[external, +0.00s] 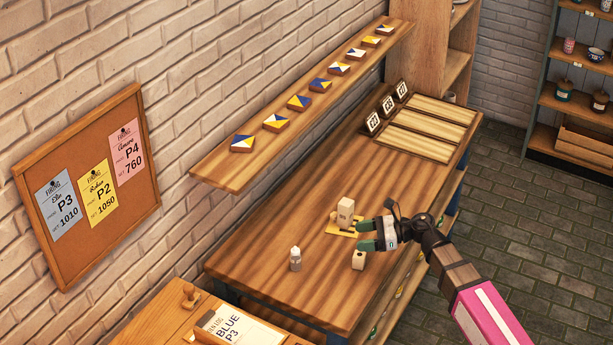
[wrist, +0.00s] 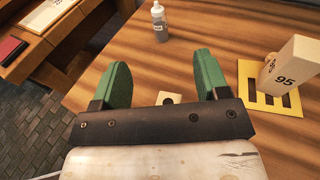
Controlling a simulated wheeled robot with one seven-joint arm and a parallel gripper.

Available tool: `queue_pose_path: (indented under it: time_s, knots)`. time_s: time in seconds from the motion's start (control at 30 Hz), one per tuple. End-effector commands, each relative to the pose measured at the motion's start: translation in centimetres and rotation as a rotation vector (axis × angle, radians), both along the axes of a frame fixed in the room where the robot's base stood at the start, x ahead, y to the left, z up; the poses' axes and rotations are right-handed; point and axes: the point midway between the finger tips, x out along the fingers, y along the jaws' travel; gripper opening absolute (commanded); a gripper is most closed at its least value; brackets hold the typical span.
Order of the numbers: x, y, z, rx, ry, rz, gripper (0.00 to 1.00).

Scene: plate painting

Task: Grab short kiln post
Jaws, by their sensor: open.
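The short kiln post (external: 358,260) is a small pale block with a dark spot, standing on the wooden table (external: 265,245). In the wrist view the short kiln post (wrist: 164,96) shows between my finger bases, mostly hidden by the gripper body. My gripper (external: 364,235) has two green fingers spread apart with nothing between their tips. It is above the table, close to the post. In the wrist view my gripper (wrist: 160,66) is also open.
A small grey-white bottle (external: 295,259) stands to the left on the table. A wall shelf (external: 215,174) with several painted tiles runs above the table's back edge.

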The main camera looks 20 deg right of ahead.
Motion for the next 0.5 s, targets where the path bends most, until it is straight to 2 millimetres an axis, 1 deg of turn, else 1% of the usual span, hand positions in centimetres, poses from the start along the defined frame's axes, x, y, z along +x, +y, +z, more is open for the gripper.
queue_pose_path:
  time_s: [0.03,0.33,0.37,0.4,0.5]
  knots:
    - [-1.5,-1.3,-0.1,0.025,-0.006,-0.039,0.68]
    - [-6.1,-8.1,0.1,0.174,-0.039,-0.288,0.68]
    - [-6.3,-8.7,0.0,0.184,-0.041,-0.309,0.68]
    - [-5.4,-8.3,-0.7,0.18,-0.039,-0.3,0.68]
    - [-5.3,-8.2,-2.1,0.179,-0.038,-0.297,0.68]
